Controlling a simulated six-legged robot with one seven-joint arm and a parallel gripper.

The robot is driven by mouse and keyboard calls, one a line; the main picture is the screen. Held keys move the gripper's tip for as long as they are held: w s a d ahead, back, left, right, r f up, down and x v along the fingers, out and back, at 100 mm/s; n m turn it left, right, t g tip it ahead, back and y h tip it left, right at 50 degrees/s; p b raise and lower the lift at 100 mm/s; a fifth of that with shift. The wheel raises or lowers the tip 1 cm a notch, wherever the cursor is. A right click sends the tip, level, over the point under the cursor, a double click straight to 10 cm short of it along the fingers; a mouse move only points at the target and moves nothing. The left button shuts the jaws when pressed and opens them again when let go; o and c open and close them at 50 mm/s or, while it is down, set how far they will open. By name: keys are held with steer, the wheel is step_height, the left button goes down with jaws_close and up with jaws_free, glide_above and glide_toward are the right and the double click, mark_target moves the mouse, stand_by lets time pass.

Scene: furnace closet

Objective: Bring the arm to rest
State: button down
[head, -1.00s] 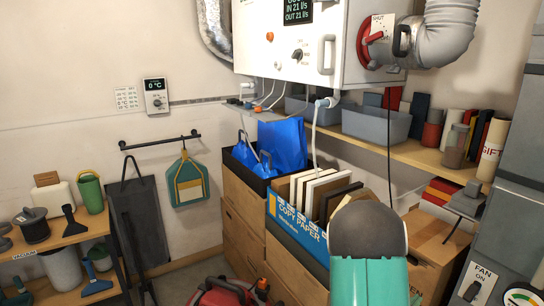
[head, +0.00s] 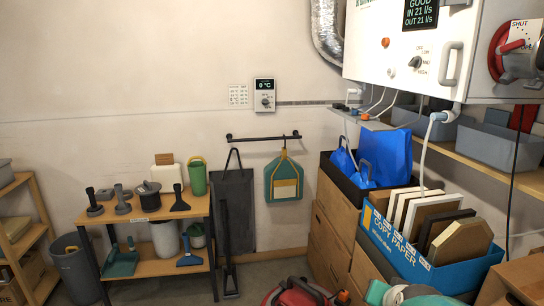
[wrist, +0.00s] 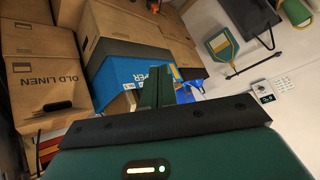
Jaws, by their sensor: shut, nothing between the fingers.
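My gripper (wrist: 164,86) shows in the wrist view as dark green fingers beyond a black bar, shut with nothing between them. Behind it in that view are the blue copy paper box (wrist: 128,82) and cardboard boxes, with the picture tilted. In the head view only a small part of my arm (head: 408,294) shows at the bottom edge, in front of the copy paper box (head: 380,236). The gripper itself cannot be made out in the head view.
A white ventilation unit (head: 430,50) hangs at upper right above a wooden shelf (head: 515,178). A tool shelf (head: 150,212) stands left, and a red vacuum (head: 297,292) is on the floor. An OLD LINEN box (wrist: 40,85) is in the wrist view.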

steer(key=s+a+r+n+g, duration=0.1)
steer(key=s+a+r+n, duration=0.1)
steer(key=s+a, duration=0.3)
steer(key=s+a+r+n+g+y, duration=0.1)
steer(key=s+a+r+n+g, duration=0.1)
steer(key=s, duration=0.8)
steer(key=a+r+n, duration=0.1)
steer(key=a+n, duration=0.1)
steer(key=a, duration=0.1)
steer(key=shift+r+y, duration=0.3)
steer(key=shift+a, duration=0.2)
